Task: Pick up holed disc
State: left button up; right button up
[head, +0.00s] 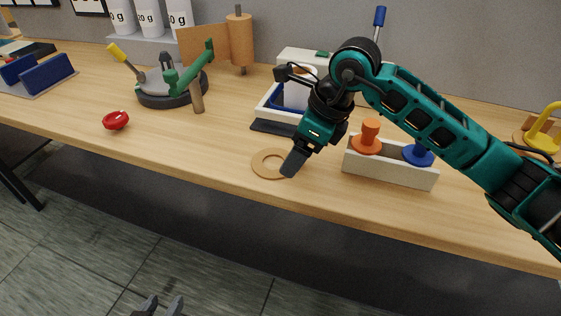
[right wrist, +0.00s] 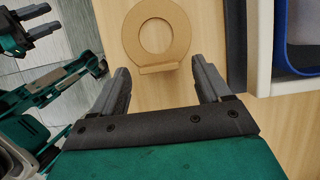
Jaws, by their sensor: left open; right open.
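The holed disc (head: 258,163) is a flat tan ring with a wide central hole, lying on the wooden table near its front edge. In the right wrist view the disc (right wrist: 131,38) lies just ahead of my fingertips, roughly centred between them, with a small tab on its near side. My right gripper (right wrist: 160,68) is open and empty. In the head view its fingers (head: 293,163) are over the disc's right side and hide part of it. My left gripper (head: 163,305) is open and empty at the bottom edge, in front of the table, far from the disc.
A white block with orange and blue knobs (head: 390,173) stands right of the disc. A white-framed blue tray (head: 270,101) is behind it. A red round part (head: 116,120) and a green-handled device (head: 173,92) are to the left. The table between is clear.

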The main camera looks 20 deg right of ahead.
jog(key=shift+x, duration=0.75)
jog(key=shift+c, duration=0.4)
jog(key=c, duration=1)
jog(key=shift+o, duration=0.2)
jog(key=shift+r, duration=0.2)
